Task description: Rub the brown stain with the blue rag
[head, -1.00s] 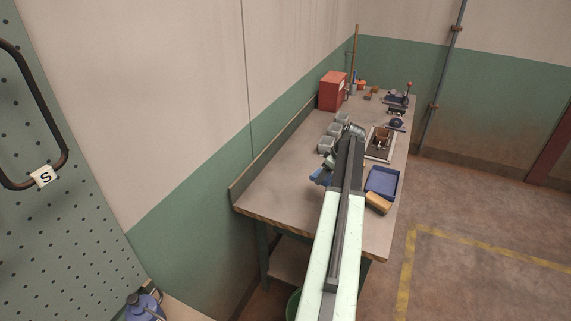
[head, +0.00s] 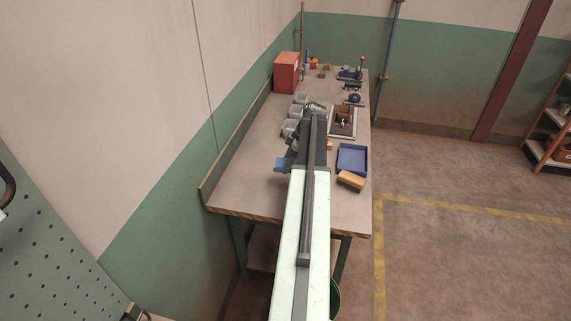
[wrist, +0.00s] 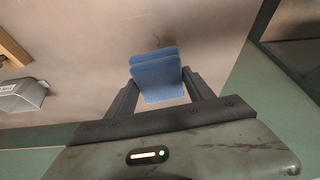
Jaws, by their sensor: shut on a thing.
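The blue rag (wrist: 157,76) is pinched between the two fingers of my gripper (wrist: 163,92) in the wrist view and hangs out past the fingertips. In the head view the rag (head: 281,164) shows as a small blue patch left of my arm, over the left part of the workbench (head: 240,186). A faint dark brownish smudge (wrist: 190,42) shows on the bench top just beyond the rag in the wrist view. The rag may cover part of it. I cannot tell whether the rag touches the bench. The stain is not clear in the head view.
Grey hoppers (head: 300,99) line the wall side, and one grey hopper (wrist: 22,96) is at the wrist view's left. A blue tray (head: 352,159) and a tan block (head: 351,180) are right of my arm. A red box (head: 287,72) stands farther back. The near-left bench top is clear.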

